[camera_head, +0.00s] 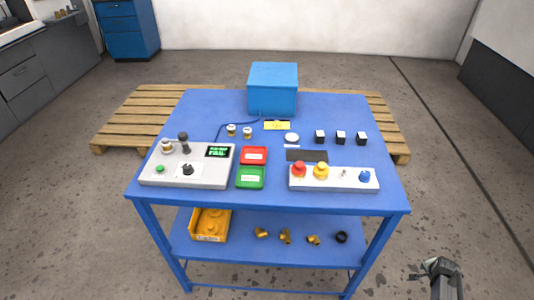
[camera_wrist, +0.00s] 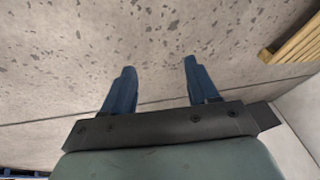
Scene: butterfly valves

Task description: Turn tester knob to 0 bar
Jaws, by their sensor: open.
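The tester (camera_head: 205,177) is a light grey box at the left front of the blue table. On its top are a black knob (camera_head: 188,170), a green button (camera_head: 160,169), a small screen with green text (camera_head: 217,151) and a brass-and-white valve (camera_head: 167,146) beside a dark upright part (camera_head: 184,141). The knob's setting is too small to read. My gripper shows in the wrist view (camera_wrist: 158,85) with two blue fingers apart and nothing between them, over bare floor. In the head view my arm is at the lower right, off the table and far from the tester.
The blue table (camera_head: 345,197) carries a second control box (camera_head: 333,180), a red tray (camera_head: 254,155), a green tray (camera_head: 250,178), a blue box (camera_head: 273,88) and several black cubes. Its lower shelf holds a yellow bin (camera_head: 209,225) and brass fittings. A pallet (camera_head: 120,125) lies behind.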

